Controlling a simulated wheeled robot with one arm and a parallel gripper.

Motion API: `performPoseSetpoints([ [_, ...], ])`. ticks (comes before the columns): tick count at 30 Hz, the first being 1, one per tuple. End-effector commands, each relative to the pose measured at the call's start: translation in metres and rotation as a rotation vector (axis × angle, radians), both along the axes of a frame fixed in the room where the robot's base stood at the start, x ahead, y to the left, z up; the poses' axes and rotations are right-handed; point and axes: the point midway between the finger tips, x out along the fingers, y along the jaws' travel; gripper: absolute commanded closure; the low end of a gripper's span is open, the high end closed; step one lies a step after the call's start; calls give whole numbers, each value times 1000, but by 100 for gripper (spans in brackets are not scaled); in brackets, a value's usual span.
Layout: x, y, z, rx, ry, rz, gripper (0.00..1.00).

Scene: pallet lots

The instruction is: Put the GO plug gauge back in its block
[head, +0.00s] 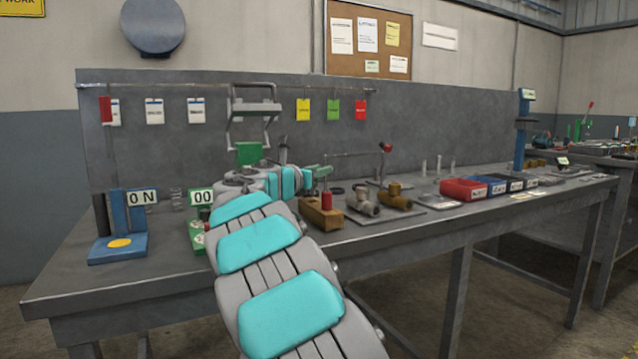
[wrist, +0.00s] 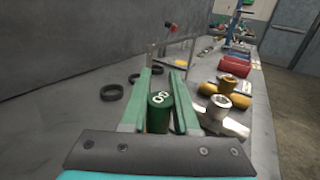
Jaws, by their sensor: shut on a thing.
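The GO plug gauge (wrist: 160,112) is a green cylinder with white "GO" lettering on its end. My gripper (wrist: 164,90) is shut on it, with a green finger on each side in the wrist view. In the head view my gripper (head: 316,172) is above and behind the block; I cannot make out the gauge there. The block (head: 320,217) is brown and wood-like and sits near the bench's front edge. A red-handled gauge (head: 326,201) stands upright at it. Any empty hole in the block is not visible. The gauge's lower part is hidden.
Metal and brass pipe fittings (head: 397,196) lie on a plate right of the block. Black rings (wrist: 112,92) lie on the bench left of the gripper in the wrist view. Red (head: 464,188) and blue bins are farther right. A blue stand (head: 118,245) is at left.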

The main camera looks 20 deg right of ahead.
Motion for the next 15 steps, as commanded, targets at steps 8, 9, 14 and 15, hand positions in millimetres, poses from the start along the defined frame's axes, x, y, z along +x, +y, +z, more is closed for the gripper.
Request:
performPoseSetpoints([
  [8,0,1,-25,-1,-1,1,100],
  [9,0,1,-25,0,-1,1,100],
  [14,0,1,-26,0,0,1,100],
  [15,0,1,-27,-1,1,0,100],
])
